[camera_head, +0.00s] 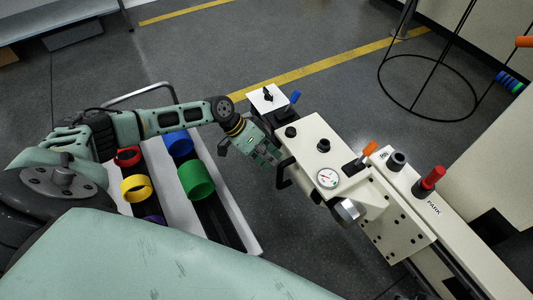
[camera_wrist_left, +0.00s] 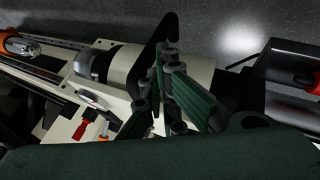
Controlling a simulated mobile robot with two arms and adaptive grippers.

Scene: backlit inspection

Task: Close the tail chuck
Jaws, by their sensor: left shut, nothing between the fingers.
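A cream machine housing (camera_head: 312,140) stands right of centre in the head view. A silver cylindrical chuck (camera_head: 349,211) sticks out of its near end; I cannot tell whether it is open or closed. What looks like the same chuck shows at the upper left of the left wrist view (camera_wrist_left: 88,65). My left gripper (camera_head: 274,160) is shut and empty at the housing's left side, close to a black bar handle (camera_head: 284,176). In the left wrist view its fingers (camera_wrist_left: 180,98) are beside the dark handle (camera_wrist_left: 153,48); I cannot tell whether they touch. My right gripper is not in view.
The housing carries an orange lever (camera_head: 366,152), a blue lever (camera_head: 293,99), a dial gauge (camera_head: 328,178) and black knobs. A red knob (camera_head: 432,178) stands on the neighbouring part marked PARK. A rack with coloured rings, including a green ring (camera_head: 196,181), lies below my left arm.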

